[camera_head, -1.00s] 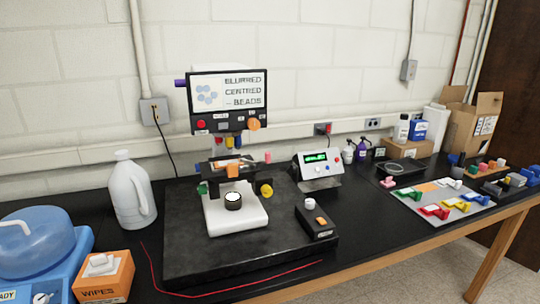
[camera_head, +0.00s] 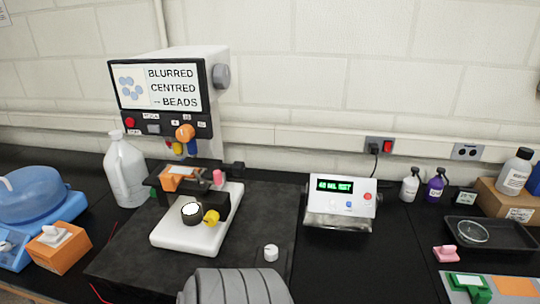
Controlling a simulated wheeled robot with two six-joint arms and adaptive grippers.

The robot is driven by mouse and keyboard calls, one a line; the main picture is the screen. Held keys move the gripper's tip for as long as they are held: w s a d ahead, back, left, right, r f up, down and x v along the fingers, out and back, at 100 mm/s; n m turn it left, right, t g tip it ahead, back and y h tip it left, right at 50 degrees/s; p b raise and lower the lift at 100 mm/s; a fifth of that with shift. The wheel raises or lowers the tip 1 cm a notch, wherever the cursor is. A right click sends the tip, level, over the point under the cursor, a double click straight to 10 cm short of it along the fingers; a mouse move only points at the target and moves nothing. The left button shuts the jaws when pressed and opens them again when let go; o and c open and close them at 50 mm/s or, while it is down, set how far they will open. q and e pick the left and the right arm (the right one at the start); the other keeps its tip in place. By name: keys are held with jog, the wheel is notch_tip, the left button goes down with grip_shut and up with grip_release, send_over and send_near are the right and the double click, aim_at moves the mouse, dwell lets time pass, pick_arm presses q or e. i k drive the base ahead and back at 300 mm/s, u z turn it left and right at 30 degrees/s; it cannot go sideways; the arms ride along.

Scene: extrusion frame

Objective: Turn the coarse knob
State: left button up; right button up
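A microscope stands on a dark slab, with a white base (camera_head: 190,240) and a screen head (camera_head: 160,88) reading "BLURRED CENTRED BEADS". Several knobs show on it: a yellow knob (camera_head: 211,217) low at the front right of the stand, a grey knob (camera_head: 221,76) on the head's right side, an orange knob (camera_head: 185,132) under the screen, and a dark knob (camera_head: 238,169) beside the stage. I cannot read which one is the coarse knob. An orange holder (camera_head: 180,178) with a pale slide sits on the stage.
A control box (camera_head: 340,204) with a green display stands right of the slab (camera_head: 125,262). A white jug (camera_head: 126,170) and a wipes box (camera_head: 60,247) stand left. A white-topped knob (camera_head: 271,253) is at the slab's front right. Bottles and a black tray (camera_head: 490,236) lie right.

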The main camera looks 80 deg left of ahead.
aim_at(238, 168)
jog(key=u, duration=1.85)
